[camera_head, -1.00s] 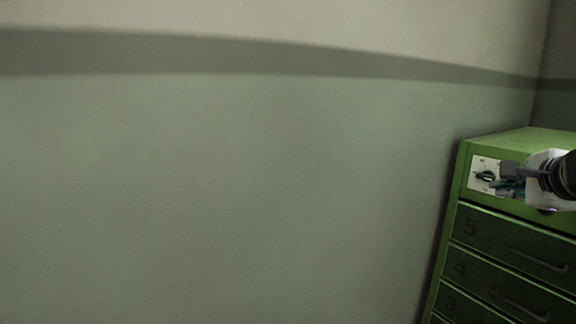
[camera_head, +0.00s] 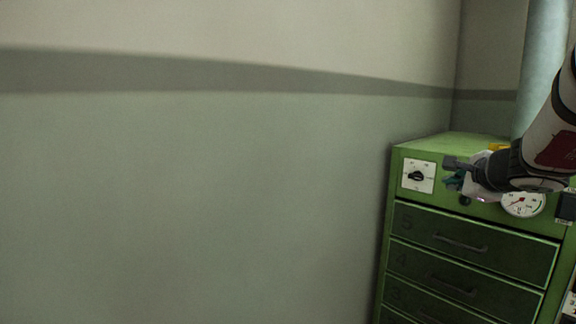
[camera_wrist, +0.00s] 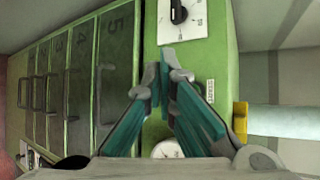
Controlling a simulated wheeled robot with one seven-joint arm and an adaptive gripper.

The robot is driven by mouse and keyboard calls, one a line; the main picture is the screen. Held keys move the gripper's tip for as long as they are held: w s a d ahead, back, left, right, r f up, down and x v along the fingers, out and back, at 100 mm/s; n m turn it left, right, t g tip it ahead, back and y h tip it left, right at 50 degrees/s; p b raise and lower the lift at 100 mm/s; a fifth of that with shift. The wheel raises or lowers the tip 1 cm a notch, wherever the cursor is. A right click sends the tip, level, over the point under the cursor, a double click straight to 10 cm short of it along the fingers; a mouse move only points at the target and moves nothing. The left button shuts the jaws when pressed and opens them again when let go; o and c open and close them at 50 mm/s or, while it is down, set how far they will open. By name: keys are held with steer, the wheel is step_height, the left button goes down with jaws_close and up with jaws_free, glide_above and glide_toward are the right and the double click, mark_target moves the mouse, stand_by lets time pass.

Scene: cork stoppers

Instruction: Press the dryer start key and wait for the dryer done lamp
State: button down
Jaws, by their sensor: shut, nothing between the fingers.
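The dryer is a green cabinet (camera_head: 430,150) with numbered drawers at the right of the head view; its green front panel (camera_wrist: 219,62) fills the middle of the wrist view. My gripper (camera_head: 450,172) is in front of the top panel, just right of the dial plate. In the wrist view my gripper (camera_wrist: 164,62) is shut and empty, with its tips just below the dial plate. A small dark round fitting (camera_head: 464,200) shows below the gripper; I cannot tell whether it is the key or lamp. No lit lamp shows, and part of the panel is hidden.
A white plate with a black dial knob (camera_head: 416,176) is on the panel's left. A round gauge (camera_head: 522,205) sits to the right, partly behind my arm. A pale vertical pipe (camera_head: 540,65) rises above the cabinet. The wall at left is bare.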

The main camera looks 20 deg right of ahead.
steer(key=w+d, duration=0.2)
steer(key=d, duration=0.3)
steer(key=shift+w+d+p, duration=0.2)
steer(key=shift+d+p, duration=0.1)
steer(key=shift+p, duration=0.05)
steer(key=shift+w+d, duration=0.1)
steer(key=shift+d, duration=0.1)
stand_by(1.1)
steer(key=shift+d, duration=0.2)
steer(key=shift+w+d, duration=0.2)
steer(key=shift+d, duration=0.2)
stand_by(0.8)
steer(key=shift+a, duration=0.1)
steer(key=shift+s+a+b, duration=0.3)
steer(key=shift+a+b, duration=0.25)
steer(key=shift+a, duration=0.15)
steer(key=a, duration=0.1)
steer(key=s+a, duration=0.1)
steer(key=a, duration=0.1)
steer(key=s+a+b, duration=0.1)
steer(key=shift+a, duration=0.3)
stand_by(0.4)
